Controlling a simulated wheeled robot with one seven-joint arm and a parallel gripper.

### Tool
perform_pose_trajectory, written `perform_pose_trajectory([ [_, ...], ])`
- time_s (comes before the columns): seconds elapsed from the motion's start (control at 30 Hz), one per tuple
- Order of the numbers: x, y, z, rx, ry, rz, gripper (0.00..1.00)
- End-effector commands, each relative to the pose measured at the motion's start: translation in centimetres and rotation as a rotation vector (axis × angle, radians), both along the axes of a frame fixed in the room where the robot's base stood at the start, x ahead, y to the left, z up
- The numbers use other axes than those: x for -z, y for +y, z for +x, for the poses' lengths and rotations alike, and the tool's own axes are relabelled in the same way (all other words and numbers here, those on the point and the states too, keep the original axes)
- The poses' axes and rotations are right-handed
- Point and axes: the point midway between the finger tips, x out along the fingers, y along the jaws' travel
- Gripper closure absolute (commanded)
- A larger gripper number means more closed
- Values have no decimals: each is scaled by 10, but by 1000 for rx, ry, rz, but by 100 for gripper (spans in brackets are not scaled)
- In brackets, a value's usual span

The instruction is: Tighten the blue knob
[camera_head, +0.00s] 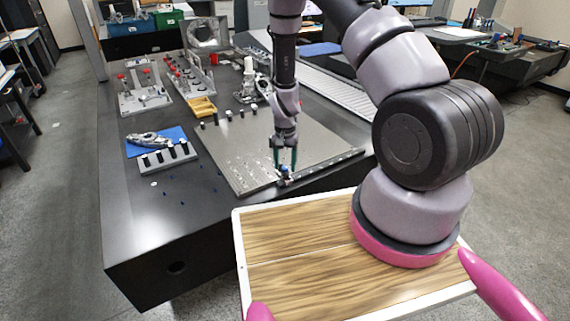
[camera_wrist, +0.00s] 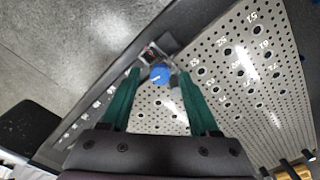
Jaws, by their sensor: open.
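The blue knob (camera_wrist: 160,74) shows in the wrist view near the edge of the perforated metal plate (camera_wrist: 232,75), beside a small block. In the head view the knob (camera_head: 284,181) is tiny, at the plate's front edge. My gripper (camera_head: 284,168) points down just above it. In the wrist view my gripper (camera_wrist: 160,78) has its two green fingers apart, with the knob between and beyond their tips. The fingers do not visibly touch the knob. The knob's lower part is hidden.
The plate lies on a dark table (camera_head: 160,235). A grey block with black-topped pegs (camera_head: 170,157), a blue mat (camera_head: 137,149), a yellow tray (camera_head: 202,107) and clamp fixtures (camera_head: 143,88) stand to the left and behind. Small blue pieces lie on the table's left part.

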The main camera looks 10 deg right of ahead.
Motion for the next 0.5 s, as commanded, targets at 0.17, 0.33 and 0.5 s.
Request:
perform_pose_trajectory([
  [0.17,-22,0,1,-1,-4,0,38],
  [0.33,-57,1,1,-2,-5,1,38],
  [0.5,-88,1,1,-2,-5,1,38],
])
